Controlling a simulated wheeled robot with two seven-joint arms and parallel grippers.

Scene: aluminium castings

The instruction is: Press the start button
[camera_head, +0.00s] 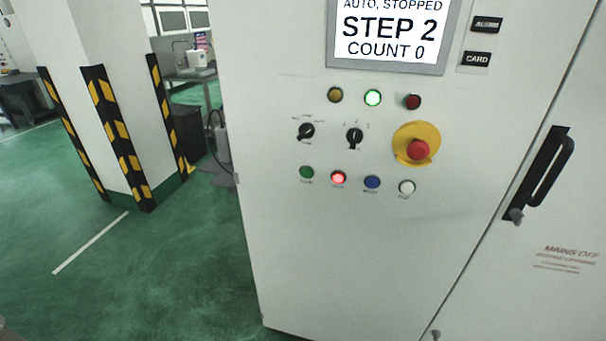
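A white control cabinet (340,250) fills the middle and right of the head view. Its bottom button row has a dark green button (307,172) at the left, a brightly lit red button (338,177), a blue button (372,182) and a white button (406,187). The small labels under them are too blurred to read surely; the green one may be the start button. The screen (390,35) reads "AUTO, STOPPED", "STEP 2", "COUNT 0". Neither of my grippers is in view.
A red emergency stop (418,149) on a yellow disc sits right of two black rotary switches (306,131). A black door handle (547,172) sticks out at right. A striped pillar (110,100) stands left; green floor (170,270) is clear.

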